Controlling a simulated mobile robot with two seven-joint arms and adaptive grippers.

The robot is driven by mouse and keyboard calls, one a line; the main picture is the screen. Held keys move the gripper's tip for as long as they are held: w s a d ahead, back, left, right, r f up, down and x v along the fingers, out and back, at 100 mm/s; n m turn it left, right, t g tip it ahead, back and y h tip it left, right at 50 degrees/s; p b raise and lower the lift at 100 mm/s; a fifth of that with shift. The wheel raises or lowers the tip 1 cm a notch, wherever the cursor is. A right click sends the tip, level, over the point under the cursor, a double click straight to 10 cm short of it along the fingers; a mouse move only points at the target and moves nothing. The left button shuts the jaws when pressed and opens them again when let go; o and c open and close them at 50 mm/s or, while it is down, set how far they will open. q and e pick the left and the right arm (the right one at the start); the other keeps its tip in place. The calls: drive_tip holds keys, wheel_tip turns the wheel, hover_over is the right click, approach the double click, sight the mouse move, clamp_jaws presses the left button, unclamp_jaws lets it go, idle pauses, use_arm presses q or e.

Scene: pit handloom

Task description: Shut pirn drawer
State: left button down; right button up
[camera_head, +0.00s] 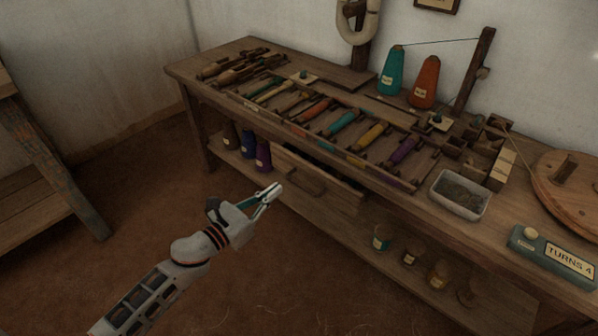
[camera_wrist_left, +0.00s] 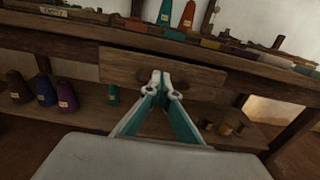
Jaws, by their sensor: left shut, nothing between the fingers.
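The pirn drawer (camera_head: 335,189) is under the bench top, and its wooden front appears to stand a little out from the bench, with a dark gap above it. Its wooden handle (camera_head: 303,181) is on the front. In the left wrist view the drawer front (camera_wrist_left: 205,77) fills the middle, with the handle partly hidden behind my fingers. My left gripper (camera_head: 275,189) is shut and empty, just in front of and left of the handle; whether it touches the drawer I cannot tell. It also shows in the left wrist view (camera_wrist_left: 160,78). My right gripper is not in view.
The bench top holds a rack of coloured pirns (camera_head: 342,123), a grey tray (camera_head: 459,194) and a turns counter (camera_head: 553,255). Dark cones (camera_head: 263,155) and small jars (camera_head: 381,238) stand on the lower shelf. The floor before the bench is clear.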

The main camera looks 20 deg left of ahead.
use_arm(q)
approach(306, 166)
drive_tip(key=x, duration=0.5)
drive_tip(key=shift+w+d+f, duration=0.1)
drive_tip(key=shift+w, duration=0.1)
drive_tip(key=shift+w+d+b, duration=0.25)
drive_tip(key=shift+w+b, duration=0.1)
drive_tip(key=shift+w, duration=0.3)
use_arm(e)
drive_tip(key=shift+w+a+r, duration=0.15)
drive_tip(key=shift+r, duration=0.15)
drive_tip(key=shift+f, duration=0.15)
